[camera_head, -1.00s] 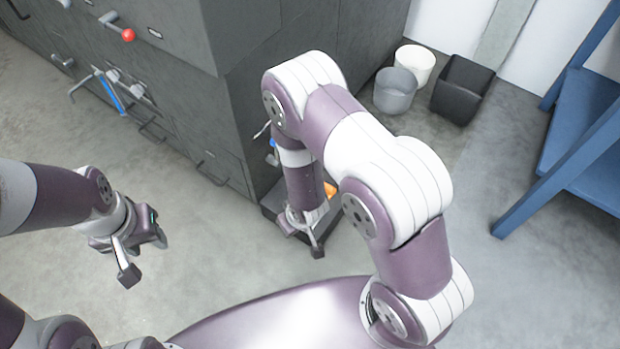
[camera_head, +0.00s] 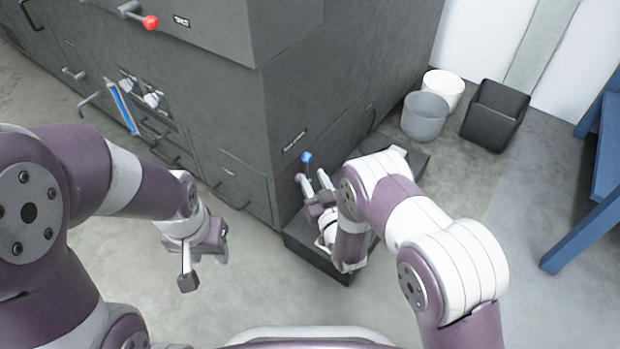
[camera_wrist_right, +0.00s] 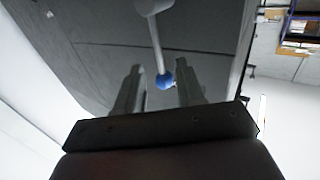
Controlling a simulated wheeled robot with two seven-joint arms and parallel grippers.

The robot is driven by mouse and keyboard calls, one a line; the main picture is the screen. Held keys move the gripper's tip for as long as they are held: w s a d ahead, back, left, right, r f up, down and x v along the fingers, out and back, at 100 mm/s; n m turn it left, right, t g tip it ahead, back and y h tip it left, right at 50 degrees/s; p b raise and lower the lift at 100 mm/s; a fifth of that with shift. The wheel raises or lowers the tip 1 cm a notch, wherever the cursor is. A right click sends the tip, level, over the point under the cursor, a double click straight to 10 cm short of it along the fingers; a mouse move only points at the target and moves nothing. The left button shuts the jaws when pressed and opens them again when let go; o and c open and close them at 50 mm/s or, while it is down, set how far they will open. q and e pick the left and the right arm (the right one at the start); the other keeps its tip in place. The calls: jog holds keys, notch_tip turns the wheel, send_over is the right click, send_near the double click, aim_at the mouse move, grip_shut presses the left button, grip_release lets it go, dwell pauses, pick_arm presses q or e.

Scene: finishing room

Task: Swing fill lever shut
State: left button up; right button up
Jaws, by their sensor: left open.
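A lever with a blue ball knob (camera_head: 306,158) sticks out from the grey machine (camera_head: 350,85) near its front right corner. A small label beside it is too blurred to read. My right gripper (camera_head: 313,180) is just below the knob. In the right wrist view the blue knob (camera_wrist_right: 165,82) and its pale rod show between the two spread fingers of my right gripper (camera_wrist_right: 158,90), and no grip shows. My left gripper (camera_head: 204,264) is open and empty over the floor, in front of the machine.
A second lever with a red ball (camera_head: 150,22) is on the machine's upper left. A grey bucket (camera_head: 424,117), a white bucket (camera_head: 444,86) and a black bin (camera_head: 495,116) stand at the back right. A blue frame (camera_head: 575,240) is at the right edge. A dark plinth (camera_head: 318,262) juts out below the lever.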

aim_at(308, 168)
jog(key=b+x, duration=0.1)
jog(key=x, duration=0.2)
jog(key=shift+f, duration=0.15)
jog(key=shift+w+a, duration=0.15)
jog(key=shift+w, duration=0.2)
pick_arm(q)
notch_tip(308, 168, down, 2)
jog(key=shift+f, duration=0.1)
pick_arm(e)
grip_shut()
